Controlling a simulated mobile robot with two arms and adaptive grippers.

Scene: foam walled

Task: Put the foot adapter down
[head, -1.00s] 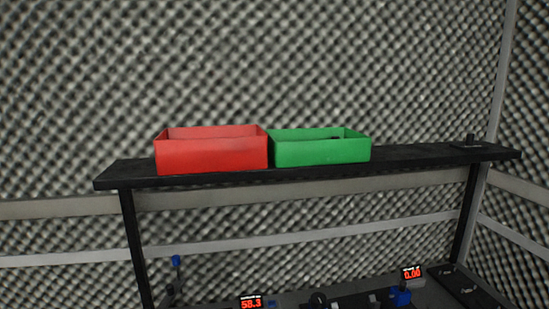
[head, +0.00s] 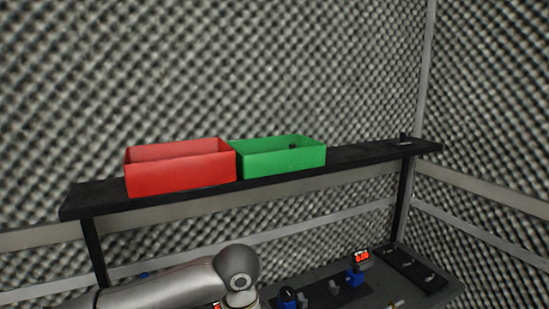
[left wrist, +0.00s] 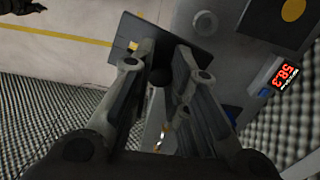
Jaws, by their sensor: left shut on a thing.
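In the left wrist view my left gripper (left wrist: 163,66) is shut on a dark part with a flat square black plate (left wrist: 178,38), which appears to be the foot adapter. The fingers close around its narrower middle, and the plate sticks out beyond the fingertips. A grey surface lies beyond the plate; I cannot tell whether they touch. In the head view only my left arm shows, low in front of the bench; its gripper and the held part are out of frame.
A red bin (head: 180,175) and a green bin (head: 282,159) stand on the black shelf (head: 350,160). A small black part (head: 404,139) sits at its right end. The bench below carries a blue device (head: 355,278), a red display (head: 361,257) and a dark tray (head: 418,272). Another display (left wrist: 286,75) reads 58.3.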

